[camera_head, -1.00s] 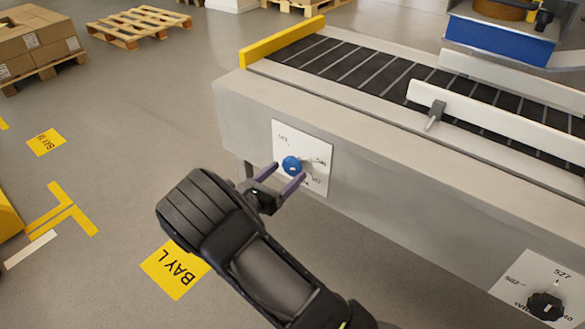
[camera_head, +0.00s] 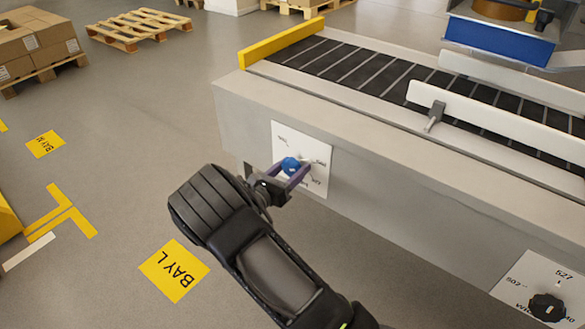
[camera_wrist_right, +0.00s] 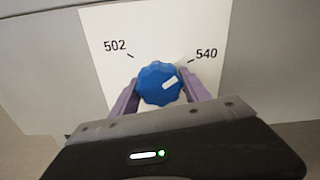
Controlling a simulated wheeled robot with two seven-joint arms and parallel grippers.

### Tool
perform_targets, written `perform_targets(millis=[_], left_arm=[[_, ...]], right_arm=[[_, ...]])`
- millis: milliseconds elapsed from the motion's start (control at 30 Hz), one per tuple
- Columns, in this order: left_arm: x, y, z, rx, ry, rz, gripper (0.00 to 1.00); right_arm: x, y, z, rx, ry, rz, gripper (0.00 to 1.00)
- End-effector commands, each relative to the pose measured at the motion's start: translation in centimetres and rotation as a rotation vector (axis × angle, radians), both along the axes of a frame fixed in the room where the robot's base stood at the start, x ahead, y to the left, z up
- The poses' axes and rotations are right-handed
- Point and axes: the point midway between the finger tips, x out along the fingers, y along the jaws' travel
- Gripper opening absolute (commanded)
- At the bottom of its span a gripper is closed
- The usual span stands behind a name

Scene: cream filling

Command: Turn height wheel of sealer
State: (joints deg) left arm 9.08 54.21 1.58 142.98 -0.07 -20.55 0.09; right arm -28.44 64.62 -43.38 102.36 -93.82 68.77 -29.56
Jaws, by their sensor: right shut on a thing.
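The blue height wheel (camera_head: 290,165) sits on a white dial plate (camera_head: 318,150) on the side of the grey sealer body (camera_head: 350,135). In the right wrist view the blue wheel (camera_wrist_right: 160,84) has a white mark pointing right and slightly up, toward the printed 540; 502 is printed at upper left. My right gripper (camera_head: 292,172) has its purple fingers on both sides of the wheel and is shut on it. It also shows in the right wrist view (camera_wrist_right: 160,95). The lower part of the wheel plate is hidden behind the gripper. My left gripper is not in view.
A black wheel (camera_head: 546,307) on a second plate marked 502 and 527 is at the lower right. The conveyor (camera_head: 370,75) with white guide rails runs above. Boxes on a pallet (camera_head: 40,40) stand far left. The floor around my arm is clear.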

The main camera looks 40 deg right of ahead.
Motion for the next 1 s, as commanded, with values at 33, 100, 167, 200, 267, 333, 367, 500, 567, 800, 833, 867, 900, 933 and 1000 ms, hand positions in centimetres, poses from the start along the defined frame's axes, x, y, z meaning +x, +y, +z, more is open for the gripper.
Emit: perform_targets(millis=[33,100,167,200,267,333,367,500,567,800,833,867,900,933,1000], left_arm=[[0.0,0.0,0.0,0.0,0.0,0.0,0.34],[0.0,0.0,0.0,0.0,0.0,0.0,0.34],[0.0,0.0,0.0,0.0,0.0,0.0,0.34],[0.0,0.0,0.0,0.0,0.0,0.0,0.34],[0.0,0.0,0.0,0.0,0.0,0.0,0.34],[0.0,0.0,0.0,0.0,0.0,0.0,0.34],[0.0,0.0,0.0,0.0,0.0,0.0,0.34],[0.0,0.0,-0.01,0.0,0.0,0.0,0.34],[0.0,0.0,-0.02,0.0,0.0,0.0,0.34],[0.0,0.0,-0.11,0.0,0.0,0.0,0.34],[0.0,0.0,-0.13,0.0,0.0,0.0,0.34],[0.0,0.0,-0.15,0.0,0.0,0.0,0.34],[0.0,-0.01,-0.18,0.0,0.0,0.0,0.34],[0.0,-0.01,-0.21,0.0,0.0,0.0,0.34],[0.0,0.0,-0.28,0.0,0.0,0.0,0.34]], right_arm=[[0.01,0.01,-0.01,0.0,0.0,0.0,0.39],[0.01,0.02,-0.01,0.0,0.0,0.001,0.33],[0.01,0.02,-0.01,0.0,0.0,0.001,0.28],[0.01,0.02,-0.01,0.0,0.0,0.001,0.25],[0.01,0.02,-0.01,0.0,0.0,0.001,0.2],[0.02,0.03,-0.01,0.0,0.0,0.001,0.14],[0.02,0.03,-0.01,0.0,0.0,0.001,0.13],[0.02,0.04,-0.02,0.001,-0.004,0.001,0.13],[0.03,0.04,-0.03,0.003,-0.009,0.001,0.13],[0.05,0.06,-0.08,0.022,-0.069,0.001,0.13],[0.05,0.06,-0.09,0.026,-0.083,0.001,0.13],[0.06,0.06,-0.1,0.03,-0.096,0.001,0.13],[0.07,0.07,-0.11,0.037,-0.118,0.001,0.13],[0.07,0.07,-0.13,0.042,-0.135,0.001,0.13],[0.1,0.08,-0.14,0.057,-0.18,0.001,0.13]])
